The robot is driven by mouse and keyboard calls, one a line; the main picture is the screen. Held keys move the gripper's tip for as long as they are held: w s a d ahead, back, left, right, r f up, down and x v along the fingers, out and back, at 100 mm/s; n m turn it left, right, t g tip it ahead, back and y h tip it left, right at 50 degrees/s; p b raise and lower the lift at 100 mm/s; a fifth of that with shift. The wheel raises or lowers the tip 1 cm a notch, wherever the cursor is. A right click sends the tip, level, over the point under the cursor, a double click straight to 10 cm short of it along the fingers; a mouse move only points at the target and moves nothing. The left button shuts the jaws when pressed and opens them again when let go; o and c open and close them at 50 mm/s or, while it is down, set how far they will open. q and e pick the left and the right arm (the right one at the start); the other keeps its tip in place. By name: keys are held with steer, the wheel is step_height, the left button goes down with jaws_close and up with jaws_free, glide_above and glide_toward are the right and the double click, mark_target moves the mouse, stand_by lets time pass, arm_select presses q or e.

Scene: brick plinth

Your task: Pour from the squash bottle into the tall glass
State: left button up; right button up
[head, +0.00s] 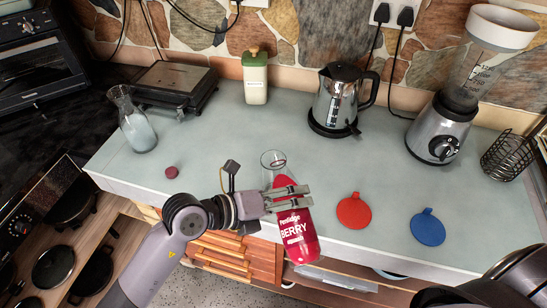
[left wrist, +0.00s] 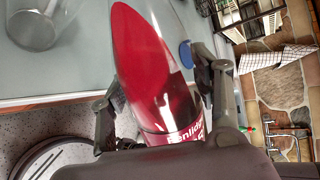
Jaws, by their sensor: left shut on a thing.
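The squash bottle (head: 299,238), clear with red liquid and a berry label, is held over the counter's front edge. My left gripper (head: 307,196) is shut around its middle. The bottle is tilted, its upper end towards the tall glass; in the left wrist view the red liquid (left wrist: 142,55) has a long slanted surface. The tall glass (head: 270,156) stands on the counter just behind the gripper, its lower part hidden. A reddish arc shows at it; I cannot tell whether liquid is inside. A clear glass also shows in the left wrist view (left wrist: 38,28). My right gripper is out of view.
A small dark red cap-like disc (head: 171,172), a red disc (head: 354,212) and a blue disc (head: 428,229) lie on the counter. A carafe (head: 136,125), grill (head: 175,84), green-lidded jar (head: 255,82), kettle (head: 337,98), blender (head: 440,130) and wire basket (head: 508,156) stand around.

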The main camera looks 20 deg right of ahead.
arm_select(q)
steer(key=shift+w+r+n+g+p, duration=0.3)
steer(key=shift+r+p, duration=0.35)
steer(key=shift+p, duration=0.55)
steer(key=shift+w+r+n+g+p, duration=0.1)
steer(key=shift+r+n+g+p, duration=0.45)
steer(key=shift+p, duration=0.6)
stand_by(1.8)
